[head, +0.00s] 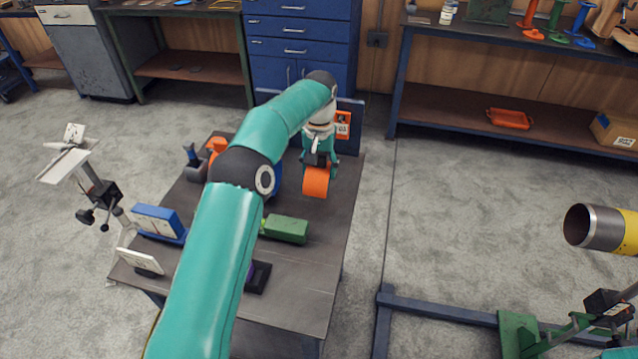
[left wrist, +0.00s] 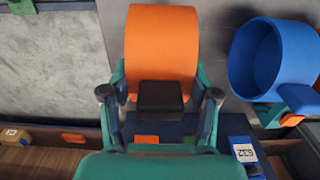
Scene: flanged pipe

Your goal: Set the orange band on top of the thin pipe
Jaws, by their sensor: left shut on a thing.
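The orange band (head: 316,182) is a wide orange ring with a black block on it, seen large in the left wrist view (left wrist: 160,45). My left gripper (head: 320,160) is shut on it, its two fingers on either side of the black block (left wrist: 160,97). The band is at the far right part of the dark table; I cannot tell whether it touches the top. A pipe (head: 598,228) with a bare steel end and yellow body lies level at the right edge, well apart from the band.
The table (head: 310,285) also holds a green block (head: 285,229), a blue box (head: 157,222) and, beside the band, a blue ring (left wrist: 270,60). A green stand (head: 518,335) is under the pipe. Open floor (head: 450,230) lies between table and pipe.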

